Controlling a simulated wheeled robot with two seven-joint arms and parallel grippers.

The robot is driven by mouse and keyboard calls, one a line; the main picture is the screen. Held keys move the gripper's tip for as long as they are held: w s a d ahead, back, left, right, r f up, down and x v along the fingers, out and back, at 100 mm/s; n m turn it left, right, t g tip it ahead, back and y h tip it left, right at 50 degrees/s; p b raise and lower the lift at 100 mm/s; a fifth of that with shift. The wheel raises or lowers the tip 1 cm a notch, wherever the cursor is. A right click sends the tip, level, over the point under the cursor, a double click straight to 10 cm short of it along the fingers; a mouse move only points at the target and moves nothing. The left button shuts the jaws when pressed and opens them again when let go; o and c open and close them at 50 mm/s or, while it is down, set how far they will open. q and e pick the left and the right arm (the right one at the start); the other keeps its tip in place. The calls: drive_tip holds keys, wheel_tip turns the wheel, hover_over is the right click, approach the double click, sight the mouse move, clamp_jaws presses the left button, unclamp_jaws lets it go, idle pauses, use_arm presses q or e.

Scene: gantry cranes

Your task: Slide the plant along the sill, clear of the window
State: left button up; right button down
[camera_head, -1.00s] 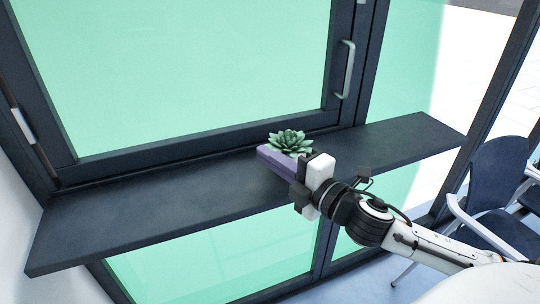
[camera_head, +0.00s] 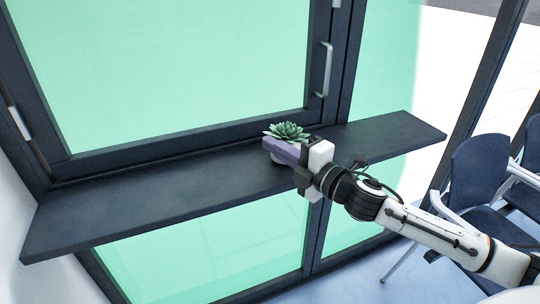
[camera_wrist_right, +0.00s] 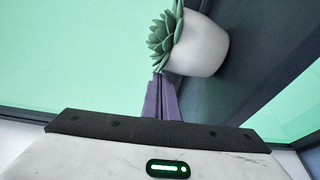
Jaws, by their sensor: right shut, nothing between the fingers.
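The plant (camera_head: 288,130) is a green succulent in a white pot, standing on the dark window sill (camera_head: 120,205) right of its middle. In the right wrist view the pot (camera_wrist_right: 200,45) and leaves show just beyond the fingertips. My right gripper (camera_head: 272,147) is shut and empty. Its purple fingers lie across the near side of the pot in the head view and hide part of it. The fingertips (camera_wrist_right: 160,88) are close against the plant; I cannot tell if they touch. My left gripper is not in view.
The dark-framed window (camera_head: 160,142) with its upright handle (camera_head: 325,68) stands behind the sill. The sill is bare on both sides of the plant, up to its right end (camera_head: 420,130). Blue chairs (camera_head: 480,170) stand at the right.

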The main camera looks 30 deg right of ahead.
drive_tip(key=s+d, duration=0.1)
drive_tip(key=d, duration=0.6)
drive_tip(key=s+d, duration=0.1)
drive_tip(key=d, duration=0.7)
drive_tip(key=s+d, duration=0.1)
drive_tip(key=d, duration=0.7)
drive_tip(key=shift+s, duration=0.1)
drive_tip(key=shift+s+d+b, duration=0.1)
drive_tip(key=shift+d+b, duration=0.25)
drive_tip(key=shift+d, duration=1.25)
drive_tip(key=shift+a, duration=0.1)
